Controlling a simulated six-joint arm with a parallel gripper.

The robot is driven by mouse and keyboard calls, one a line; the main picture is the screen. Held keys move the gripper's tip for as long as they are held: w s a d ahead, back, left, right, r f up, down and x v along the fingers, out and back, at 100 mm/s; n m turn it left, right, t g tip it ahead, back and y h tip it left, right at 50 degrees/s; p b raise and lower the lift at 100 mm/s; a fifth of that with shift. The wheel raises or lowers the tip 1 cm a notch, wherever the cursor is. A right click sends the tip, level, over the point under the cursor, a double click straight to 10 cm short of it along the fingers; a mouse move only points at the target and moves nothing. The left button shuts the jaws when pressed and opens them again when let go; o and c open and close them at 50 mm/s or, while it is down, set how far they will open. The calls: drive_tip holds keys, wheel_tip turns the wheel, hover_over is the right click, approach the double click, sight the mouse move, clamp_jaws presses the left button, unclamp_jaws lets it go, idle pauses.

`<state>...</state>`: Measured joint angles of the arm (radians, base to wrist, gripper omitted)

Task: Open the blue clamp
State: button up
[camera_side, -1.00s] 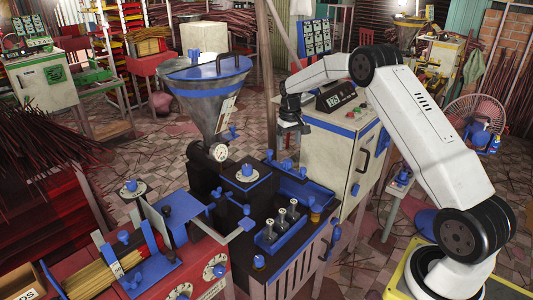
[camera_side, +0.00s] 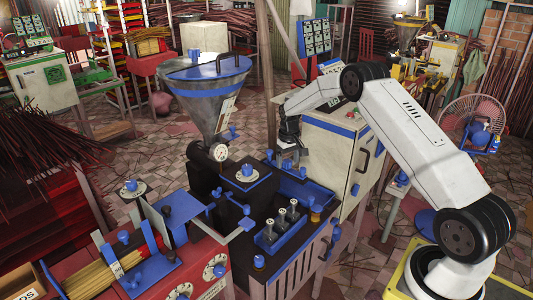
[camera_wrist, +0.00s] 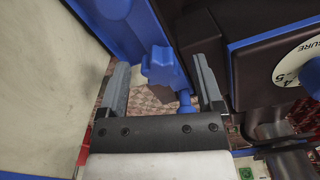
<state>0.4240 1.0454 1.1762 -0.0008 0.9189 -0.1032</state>
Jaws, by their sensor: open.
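A blue star-shaped knob (camera_wrist: 160,68), which looks like the clamp's handle, shows in the wrist view between my two grey fingers. A short blue stem (camera_wrist: 185,100) shows close to the right finger. My gripper (camera_wrist: 165,85) is open, with a finger on each side of the knob and no visible grip on it. In the side view my gripper (camera_side: 291,160) hangs behind the dark extruder block, close to small blue knobs (camera_side: 269,156). Contact between fingers and knob cannot be told.
A metal hopper (camera_side: 205,100) with a blue rim stands left of my gripper. A white cabinet (camera_side: 325,150) stands close on the right. A blue tray (camera_side: 305,190) lies in front. A dark block with a numbered dial (camera_wrist: 307,62) is at the right of the wrist view.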

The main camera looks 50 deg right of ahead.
drive_tip(key=shift+f, duration=0.15)
drive_tip(key=shift+c, duration=0.2)
clamp_jaws()
idle(0.4)
drive_tip(key=n, duration=1.1)
drive_tip(key=shift+d, duration=0.15)
idle(0.6)
